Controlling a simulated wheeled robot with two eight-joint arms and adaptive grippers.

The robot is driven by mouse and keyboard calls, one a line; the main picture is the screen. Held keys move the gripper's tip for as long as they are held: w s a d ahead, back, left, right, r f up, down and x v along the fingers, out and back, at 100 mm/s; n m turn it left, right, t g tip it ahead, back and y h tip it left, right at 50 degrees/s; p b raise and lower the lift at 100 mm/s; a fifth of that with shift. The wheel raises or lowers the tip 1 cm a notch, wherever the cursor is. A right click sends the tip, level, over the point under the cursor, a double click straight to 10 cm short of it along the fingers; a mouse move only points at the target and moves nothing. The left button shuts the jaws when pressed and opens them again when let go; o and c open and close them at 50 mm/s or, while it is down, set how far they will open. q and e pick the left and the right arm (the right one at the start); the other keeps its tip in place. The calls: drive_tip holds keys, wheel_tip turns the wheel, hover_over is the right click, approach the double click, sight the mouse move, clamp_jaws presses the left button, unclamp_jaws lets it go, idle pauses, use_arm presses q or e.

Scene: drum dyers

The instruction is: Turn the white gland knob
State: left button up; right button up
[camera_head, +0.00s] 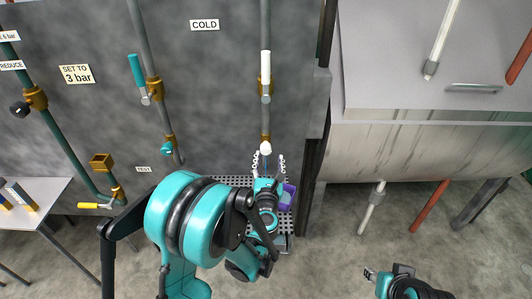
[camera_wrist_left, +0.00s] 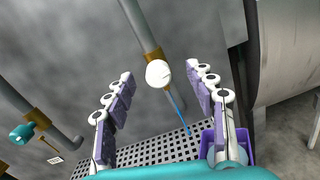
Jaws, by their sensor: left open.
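The white gland knob (camera_head: 265,148) is a small round knob on a brass fitting of the pipe under the COLD sign. It also shows in the left wrist view (camera_wrist_left: 158,73), just beyond the fingertips and between their lines. My left gripper (camera_head: 268,163) is open and empty just below the knob, one finger to each side. I see no finger touching the knob. My right gripper (camera_head: 370,275) is low at the right, far from the knob; its jaw opening is unclear.
A white lever valve (camera_head: 265,75) sits above on the same pipe. A teal knob (camera_head: 167,149) is on the pipe to the left. A perforated grate (camera_wrist_left: 165,148) and a purple container (camera_wrist_left: 240,145) lie below. A dark post (camera_head: 312,175) and large drum (camera_head: 440,150) stand right.

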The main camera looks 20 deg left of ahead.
sight(266, 152)
use_arm(q)
drive_tip(key=w+a, duration=0.1)
drive_tip(key=w, duration=0.1)
drive_tip(key=w+a+f+n+b, duration=0.1)
drive_tip(key=w, duration=0.2)
drive_tip(key=w+a+f+n+y, duration=0.1)
drive_tip(key=w, duration=0.1)
drive_tip(key=shift+w, duration=0.2)
